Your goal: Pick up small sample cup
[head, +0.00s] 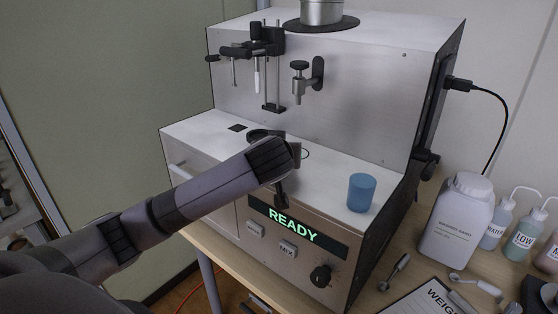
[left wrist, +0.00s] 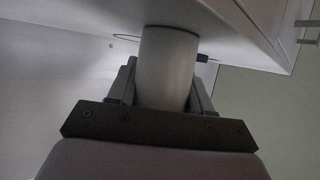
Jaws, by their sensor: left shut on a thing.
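A pale grey cylinder, apparently the small sample cup (left wrist: 168,62), stands between the fingers of my left gripper (left wrist: 165,82) in the left wrist view. The fingers are shut on its sides. In the head view my left gripper (head: 281,192) is over the front ledge of the analyser (head: 330,175), and my own wrist hides the held cup there. I cannot tell whether the cup touches the ledge. A blue cup (head: 361,193) stands upright on the ledge to the right of the gripper, apart from it. My right gripper is not in view.
The green READY display (head: 293,226) and a black knob (head: 320,276) are on the analyser's front. A clamp holder (head: 268,45) and a tap (head: 305,80) project above the ledge. A white jug (head: 458,220), bottles (head: 525,232) and a clipboard (head: 425,300) crowd the table at right.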

